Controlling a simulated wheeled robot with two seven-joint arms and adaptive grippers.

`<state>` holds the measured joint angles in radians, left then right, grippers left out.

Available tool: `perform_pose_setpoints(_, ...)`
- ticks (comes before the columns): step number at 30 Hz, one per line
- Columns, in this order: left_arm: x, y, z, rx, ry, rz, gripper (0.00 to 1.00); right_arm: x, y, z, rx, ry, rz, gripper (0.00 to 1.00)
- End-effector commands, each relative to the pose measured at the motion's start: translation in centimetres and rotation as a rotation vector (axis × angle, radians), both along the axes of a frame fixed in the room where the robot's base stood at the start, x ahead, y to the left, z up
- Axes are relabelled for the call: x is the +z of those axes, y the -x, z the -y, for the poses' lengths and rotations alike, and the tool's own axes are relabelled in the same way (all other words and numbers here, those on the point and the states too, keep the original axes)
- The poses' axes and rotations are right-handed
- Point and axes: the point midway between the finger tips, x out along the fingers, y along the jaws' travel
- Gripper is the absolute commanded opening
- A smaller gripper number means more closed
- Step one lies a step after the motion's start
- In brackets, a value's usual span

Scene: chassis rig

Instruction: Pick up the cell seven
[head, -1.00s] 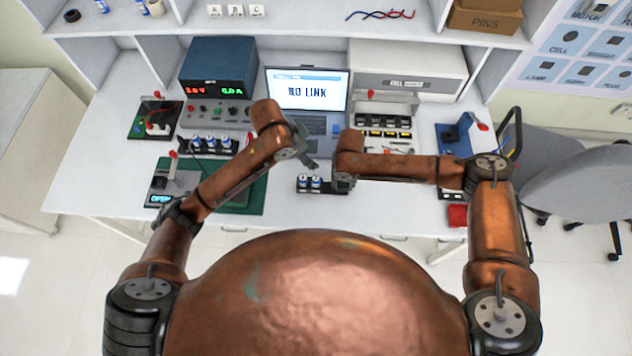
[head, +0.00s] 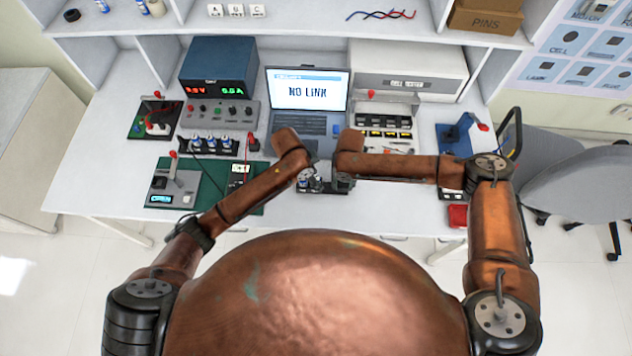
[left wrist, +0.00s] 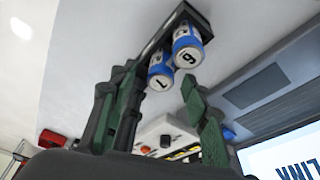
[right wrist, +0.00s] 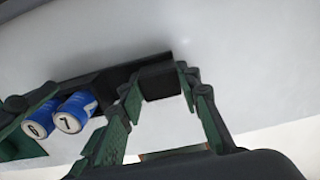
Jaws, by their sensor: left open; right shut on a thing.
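Cell seven (right wrist: 72,118) is a blue and white cylinder with a numbered end. It sits in a black holder (right wrist: 105,82) beside cell six (right wrist: 40,125). In the left wrist view, cell seven (left wrist: 160,77) appears between the fingertips of my open left gripper (left wrist: 162,84), with cell six (left wrist: 187,50) just beyond. Whether the fingers touch it, I cannot tell. My right gripper (right wrist: 160,88) is shut on the bare end of the holder. In the head view, both grippers meet around the holder (head: 328,191) at the table's front, partly hiding the cells.
A laptop (head: 307,95) reading NO LINK stands behind the grippers. A rack of several cells (head: 208,142) and a green mat (head: 250,207) lie left.

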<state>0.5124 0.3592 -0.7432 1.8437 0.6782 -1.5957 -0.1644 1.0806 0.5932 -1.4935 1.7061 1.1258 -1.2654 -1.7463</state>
Motion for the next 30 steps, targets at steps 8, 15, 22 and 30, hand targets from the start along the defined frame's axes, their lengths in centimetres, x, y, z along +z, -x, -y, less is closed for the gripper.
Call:
perform_pose_setpoints(8,-1.14,-0.19,0.28,0.002,-0.001,0.001,0.43,-0.03,0.03,-0.02,0.0,0.0,-0.001,0.06)
perform_pose_setpoints(15,-1.12,-0.17,0.28,0.002,-0.001,0.001,0.33,-0.03,0.03,-0.02,0.0,-0.001,-0.001,0.06)
perform_pose_setpoints(22,-1.11,-0.18,0.28,0.002,-0.001,0.001,0.17,-0.03,0.04,-0.02,0.0,-0.001,-0.001,0.06)
perform_pose_setpoints(30,-1.1,-0.18,0.27,0.002,-0.001,0.001,0.0,-0.02,0.04,-0.03,0.0,-0.001,-0.001,0.06)
